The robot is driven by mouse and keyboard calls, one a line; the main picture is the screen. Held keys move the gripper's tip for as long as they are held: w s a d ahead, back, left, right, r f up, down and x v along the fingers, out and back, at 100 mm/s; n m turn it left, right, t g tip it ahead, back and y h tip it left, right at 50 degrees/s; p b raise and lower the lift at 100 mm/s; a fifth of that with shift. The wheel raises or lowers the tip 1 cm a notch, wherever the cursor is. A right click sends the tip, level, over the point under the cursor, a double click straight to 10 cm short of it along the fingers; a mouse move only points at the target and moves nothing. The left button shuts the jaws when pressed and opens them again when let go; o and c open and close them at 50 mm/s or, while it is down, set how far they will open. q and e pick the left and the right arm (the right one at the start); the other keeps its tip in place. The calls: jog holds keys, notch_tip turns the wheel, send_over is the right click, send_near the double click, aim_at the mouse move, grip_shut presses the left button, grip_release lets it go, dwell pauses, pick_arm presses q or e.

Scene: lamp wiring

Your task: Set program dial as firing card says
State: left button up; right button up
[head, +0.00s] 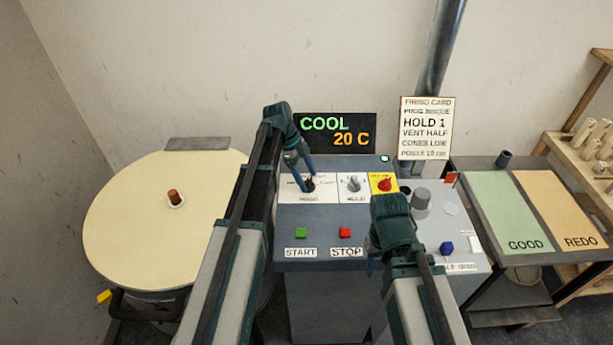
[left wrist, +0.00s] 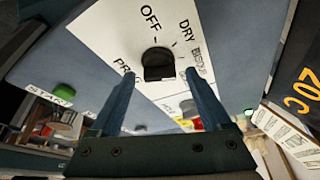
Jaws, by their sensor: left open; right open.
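The program dial (head: 309,184) is a black knob on a white PROG plate on the kiln's control panel. In the left wrist view the dial (left wrist: 158,65) has OFF, DRY and BISQUE printed around it; I cannot tell its exact setting. My left gripper (head: 302,180) is open, its fingertips on either side of the knob, apart or touching I cannot tell. The firing card (head: 427,128) stands behind the panel and reads PROG BISQUE, HOLD 1, VENT HALF, CONES LOW. My right gripper (head: 374,262) is low in front of the panel, mostly hidden by its wrist.
The HOLD dial (head: 353,184) and a red knob on yellow (head: 384,184) sit right of the program dial. Green START (head: 300,233) and red STOP (head: 345,233) buttons are below. The display (head: 335,132) reads COOL 20 C. A round kiln lid (head: 130,220) is left.

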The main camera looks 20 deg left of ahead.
pick_arm(q)
jog(key=shift+r, duration=0.1)
jog(key=p+v, duration=1.2)
jog(key=v, duration=0.1)
jog(key=shift+a+r+p, duration=0.2)
jog(key=shift+r+p, duration=0.1)
jog(key=shift+p, duration=0.05)
jog(key=shift+w, duration=0.1)
